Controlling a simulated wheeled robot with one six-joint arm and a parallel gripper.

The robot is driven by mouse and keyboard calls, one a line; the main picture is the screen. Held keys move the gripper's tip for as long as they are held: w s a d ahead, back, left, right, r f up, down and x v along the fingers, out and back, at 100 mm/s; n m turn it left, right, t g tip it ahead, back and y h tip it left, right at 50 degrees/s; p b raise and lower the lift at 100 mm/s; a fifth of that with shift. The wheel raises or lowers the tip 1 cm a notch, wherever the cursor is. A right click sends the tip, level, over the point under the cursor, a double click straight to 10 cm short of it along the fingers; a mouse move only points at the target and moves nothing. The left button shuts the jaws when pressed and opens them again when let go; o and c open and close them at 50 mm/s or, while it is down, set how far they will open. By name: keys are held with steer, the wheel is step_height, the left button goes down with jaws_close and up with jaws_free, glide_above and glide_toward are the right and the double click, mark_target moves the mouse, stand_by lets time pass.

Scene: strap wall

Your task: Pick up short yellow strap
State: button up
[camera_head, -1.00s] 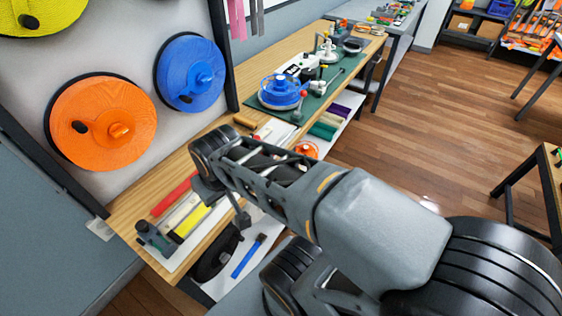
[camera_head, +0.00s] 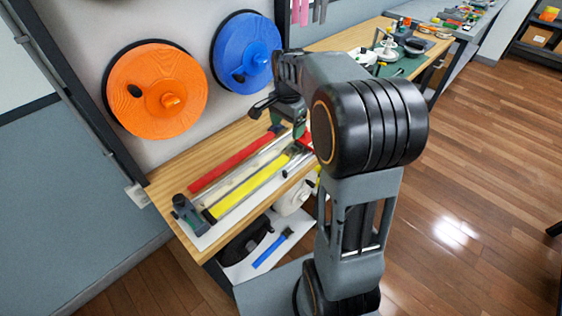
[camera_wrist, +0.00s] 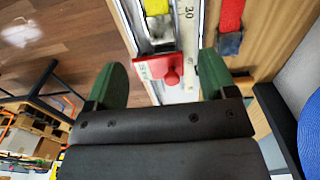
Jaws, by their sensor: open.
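The yellow strap (camera_head: 248,188) lies flat and straight on the bench between metal rails, beside a ruler-like strip. Its end (camera_wrist: 156,7) shows at the top of the wrist view. My gripper (camera_wrist: 162,68) is open, with its two green fingers wide apart and nothing held. A red block with a round knob (camera_wrist: 168,68) shows between the fingers, below the strap's end in that view. In the head view my gripper (camera_head: 277,112) is above the far end of the rails, partly hidden by my arm. I cannot tell whether the fingers touch anything.
A red strap (camera_head: 228,166) lies alongside, nearer the wall. A dark clamp-like piece (camera_head: 190,214) stands at the near end of the rails. Orange (camera_head: 155,88) and blue (camera_head: 242,50) discs hang on the wall. A shelf below holds a blue brush (camera_head: 272,250).

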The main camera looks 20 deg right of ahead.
mark_target(287, 152)
step_height(287, 152, down, 11)
steer(key=shift+s+r, duration=0.1)
steer(key=shift+r, duration=0.05)
stand_by(0.5)
steer(key=shift+c, duration=0.3)
steer(key=c, duration=1)
steer(key=shift+r, duration=0.1)
